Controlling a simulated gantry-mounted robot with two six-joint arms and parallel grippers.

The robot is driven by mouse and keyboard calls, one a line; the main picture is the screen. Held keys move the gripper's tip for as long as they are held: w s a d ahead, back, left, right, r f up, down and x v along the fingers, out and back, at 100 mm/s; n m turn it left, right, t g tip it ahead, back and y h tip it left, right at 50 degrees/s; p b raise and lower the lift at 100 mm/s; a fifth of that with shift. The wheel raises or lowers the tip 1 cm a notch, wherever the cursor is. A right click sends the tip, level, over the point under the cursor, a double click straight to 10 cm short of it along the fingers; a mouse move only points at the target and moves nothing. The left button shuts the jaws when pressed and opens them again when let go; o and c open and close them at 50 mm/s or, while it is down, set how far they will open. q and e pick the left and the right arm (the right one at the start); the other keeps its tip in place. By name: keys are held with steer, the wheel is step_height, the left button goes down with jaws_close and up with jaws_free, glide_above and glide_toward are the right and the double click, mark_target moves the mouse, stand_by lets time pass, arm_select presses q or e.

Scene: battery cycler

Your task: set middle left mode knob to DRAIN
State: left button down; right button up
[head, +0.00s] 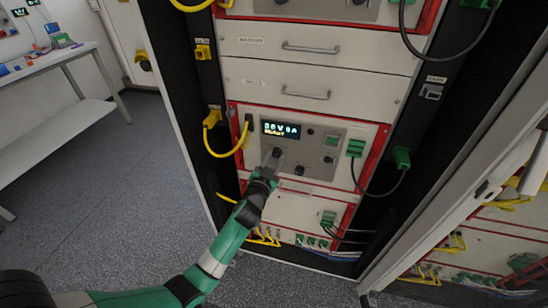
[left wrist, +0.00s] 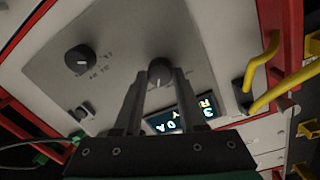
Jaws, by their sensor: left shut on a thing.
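The middle unit's panel has a lit display (head: 281,129) reading what looks like 36V 0A, with a smaller line under it. My left gripper (head: 275,154) reaches the panel just below this display. In the left wrist view, which shows the panel turned over, my left gripper (left wrist: 160,80) is shut on a dark round knob (left wrist: 158,69), with a finger on each side. The knob is mostly hidden by the gripper in the head view. Its mode labels cannot be read. My right gripper is not in view.
A second black knob (left wrist: 80,58) sits beside the held one. A yellow cable (head: 229,153) loops at the panel's left, and a green connector (head: 355,148) with a black cable is at its right. Closed drawers (head: 305,90) are above. An open cabinet door flanks the right.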

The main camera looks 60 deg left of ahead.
arm_select(q)
steer(key=shift+m, duration=0.6)
steer(key=shift+c, duration=2.4)
jaws_free()
steer(key=p+v, duration=0.2)
steer(key=v, duration=0.9)
steer(key=shift+s+d, duration=0.2)
steer(key=shift+d, duration=0.05)
